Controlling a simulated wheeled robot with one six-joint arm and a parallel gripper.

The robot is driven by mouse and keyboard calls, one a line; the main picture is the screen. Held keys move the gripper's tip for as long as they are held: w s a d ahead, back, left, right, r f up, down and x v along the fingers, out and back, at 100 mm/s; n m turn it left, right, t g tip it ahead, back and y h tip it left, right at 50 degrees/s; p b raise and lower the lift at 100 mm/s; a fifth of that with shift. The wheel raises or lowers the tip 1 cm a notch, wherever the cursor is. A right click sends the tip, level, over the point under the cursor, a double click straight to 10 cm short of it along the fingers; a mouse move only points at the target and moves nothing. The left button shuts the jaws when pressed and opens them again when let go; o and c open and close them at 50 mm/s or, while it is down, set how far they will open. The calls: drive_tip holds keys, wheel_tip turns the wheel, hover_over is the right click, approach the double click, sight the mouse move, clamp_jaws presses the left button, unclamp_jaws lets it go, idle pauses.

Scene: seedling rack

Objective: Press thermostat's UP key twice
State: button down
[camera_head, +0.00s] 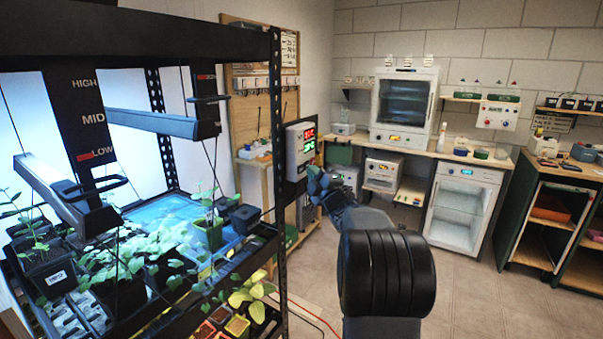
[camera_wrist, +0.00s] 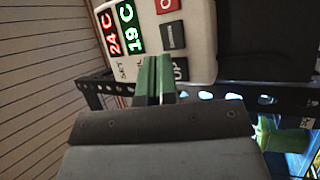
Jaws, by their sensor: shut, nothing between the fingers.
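The thermostat (camera_head: 300,147) is a pale box with red and green displays, mounted upright beyond the rack's right post. In the wrist view the thermostat (camera_wrist: 196,48) appears turned sideways, with a red "24 C" display (camera_wrist: 109,35) and a green "19 C" display (camera_wrist: 130,26). Its dark UP key (camera_wrist: 181,69) lies just right of my fingertips and may be partly covered by them. Another dark key (camera_wrist: 172,36) and a red key (camera_wrist: 168,4) are above it. My gripper (camera_head: 316,178) is shut and empty, its green fingers (camera_wrist: 155,62) close to the thermostat's face. I cannot tell whether they touch it.
The black seedling rack (camera_head: 279,180) with plants and lamps stands at left, close beside my arm. A bench (camera_head: 455,158) with cabinets runs along the back wall. The tiled floor (camera_head: 480,295) at right is clear.

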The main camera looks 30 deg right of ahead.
idle(0.3)
drive_tip(key=shift+s+d+b, duration=0.3)
drive_tip(key=shift+s+d, duration=0.1)
drive_tip(key=shift+s, duration=0.35)
drive_tip(key=shift+s+d+b, duration=0.35)
drive_tip(key=shift+s+d, duration=0.05)
drive_tip(key=shift+s, duration=0.35)
drive_tip(key=shift+s+d+b, duration=0.3)
drive_tip(key=shift+s+d, duration=0.1)
drive_tip(key=shift+s, duration=0.35)
